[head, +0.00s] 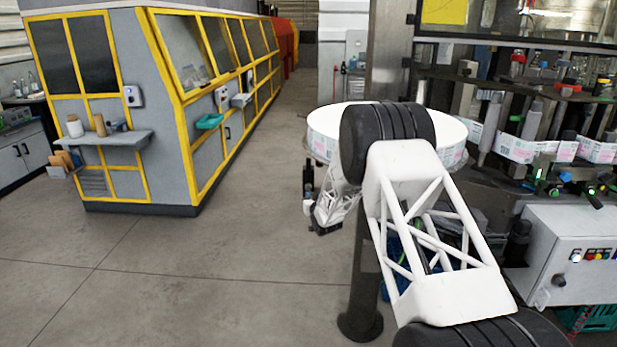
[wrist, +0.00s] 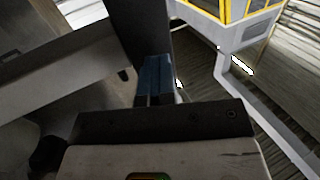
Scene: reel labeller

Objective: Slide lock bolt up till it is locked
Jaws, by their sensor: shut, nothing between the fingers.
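I cannot make out the lock bolt for certain in either view. The labeller (head: 540,140) stands at the right in the head view, with a white reel (head: 325,122) of printed labels partly behind my elbow. My gripper (head: 308,168) is small and dark, below the left edge of the reel. In the wrist view, my gripper's bluish fingers (wrist: 154,78) are together, with nothing visible between them. A dark upright part (wrist: 146,28) appears just beyond the fingertips. I cannot tell whether they touch it.
A dark post (head: 364,270) stands beneath the reel. A control box (head: 570,250) is at the lower right. A grey bar (wrist: 65,88) crosses the left of the wrist view. A yellow-framed machine (head: 185,90) stands at left; the floor (head: 200,260) between is clear.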

